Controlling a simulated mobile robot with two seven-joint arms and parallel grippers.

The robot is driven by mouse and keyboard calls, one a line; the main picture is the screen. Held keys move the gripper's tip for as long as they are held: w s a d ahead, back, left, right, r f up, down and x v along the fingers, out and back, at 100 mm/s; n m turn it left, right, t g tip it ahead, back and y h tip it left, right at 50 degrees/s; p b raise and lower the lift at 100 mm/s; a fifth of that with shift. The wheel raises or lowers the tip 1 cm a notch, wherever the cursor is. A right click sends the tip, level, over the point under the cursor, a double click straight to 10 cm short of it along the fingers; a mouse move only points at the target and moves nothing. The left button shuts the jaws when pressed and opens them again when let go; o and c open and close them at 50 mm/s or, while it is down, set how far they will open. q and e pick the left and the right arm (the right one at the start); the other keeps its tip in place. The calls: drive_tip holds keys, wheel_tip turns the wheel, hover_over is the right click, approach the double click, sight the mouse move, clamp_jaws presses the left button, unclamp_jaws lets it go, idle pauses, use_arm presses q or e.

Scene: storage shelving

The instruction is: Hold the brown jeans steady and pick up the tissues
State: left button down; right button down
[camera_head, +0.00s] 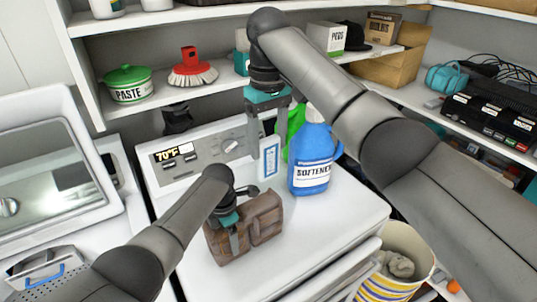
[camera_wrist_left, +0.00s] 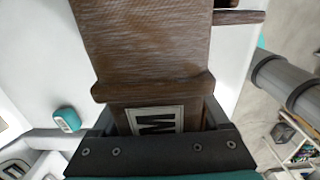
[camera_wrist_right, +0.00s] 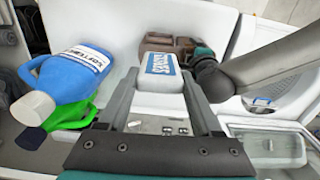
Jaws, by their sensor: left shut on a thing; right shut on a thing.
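The brown jeans (camera_head: 262,222), a folded brown block, sit on the white machine top. They fill the middle of the left wrist view (camera_wrist_left: 145,45), where a label with an "M" shows. My left gripper (camera_head: 234,238) is shut on their left end. The tissues (camera_head: 270,158), a small white pack with blue print, are behind the jeans and left of the softener bottle. My right gripper (camera_head: 264,155) comes from above and is shut on them. The tissues show between its fingers in the right wrist view (camera_wrist_right: 162,70). I cannot tell whether they touch the machine top.
A blue softener bottle (camera_head: 311,165) stands close to the right of the tissues, with a green bottle (camera_head: 293,125) behind it. The machine's control panel (camera_head: 207,150) is behind. The machine top is clear in front and right of the jeans. A striped basket (camera_head: 412,240) stands at the right.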

use_arm(q)
unclamp_jaws()
idle(0.3)
